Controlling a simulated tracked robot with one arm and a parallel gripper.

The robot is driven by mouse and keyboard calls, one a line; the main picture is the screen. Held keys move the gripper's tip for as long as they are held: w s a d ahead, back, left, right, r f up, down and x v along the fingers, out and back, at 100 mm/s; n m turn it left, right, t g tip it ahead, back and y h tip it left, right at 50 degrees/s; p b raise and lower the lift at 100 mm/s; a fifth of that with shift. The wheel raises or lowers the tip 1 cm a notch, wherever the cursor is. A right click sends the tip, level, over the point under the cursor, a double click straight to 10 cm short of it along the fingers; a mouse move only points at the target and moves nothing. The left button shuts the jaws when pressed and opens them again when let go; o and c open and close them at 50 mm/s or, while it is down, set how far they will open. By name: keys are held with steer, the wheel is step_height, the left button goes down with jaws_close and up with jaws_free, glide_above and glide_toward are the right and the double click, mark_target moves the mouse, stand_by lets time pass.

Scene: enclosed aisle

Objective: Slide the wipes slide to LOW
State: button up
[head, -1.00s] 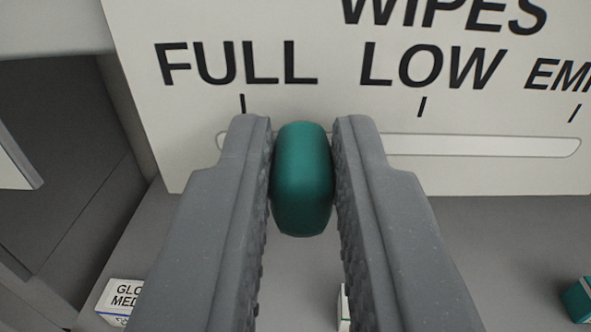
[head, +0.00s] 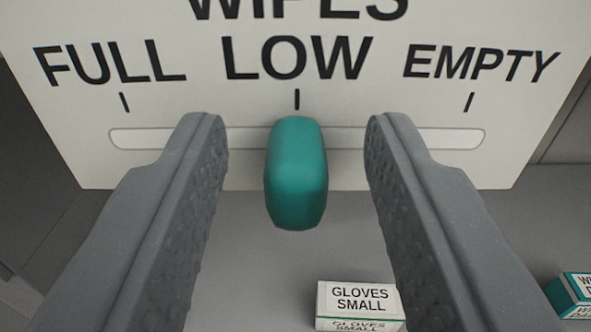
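The wipes slide's teal knob (head: 296,173) sits in the slot of a white panel (head: 70,125) marked FULL, LOW and EMPTY. The knob stands directly below the LOW tick (head: 297,99), in the middle of the slot. My gripper (head: 297,140) is open around the knob, with one finger on each side. There is a clear gap between each finger and the knob. The fingers cover parts of the slot (head: 345,138); its two ends show on either side.
Below the panel is a grey surface (head: 250,270). A white GLOVES SMALL box (head: 358,303) lies on it near the right finger. A teal and white box (head: 575,297) stands at the far right edge.

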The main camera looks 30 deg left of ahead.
steer(key=p+v, duration=0.2)
steer(key=v, duration=1.1)
steer(key=shift+s+d, duration=0.25)
steer(key=shift+s, duration=0.05)
steer(key=d+r+m+t+h+p, duration=0.1)
steer(key=d+r+h, duration=0.25)
steer(key=r, duration=1.45)
steer(key=d+r+m+h, duration=0.1)
steer(key=d+r+h, duration=0.3)
steer(key=r, duration=1.5)
steer(key=s+a+r+m+h, duration=0.2)
steer(key=s+r+m, duration=0.1)
steer(key=s+r, duration=1.05)
steer(key=s+a+r+g+y+p, duration=0.1)
steer(key=s+a+r, duration=0.3)
steer(key=s+r, duration=0.6)
steer(key=s, duration=0.4)
steer(key=shift+s+r+g, duration=0.25)
steer(key=shift+r+g, duration=0.05)
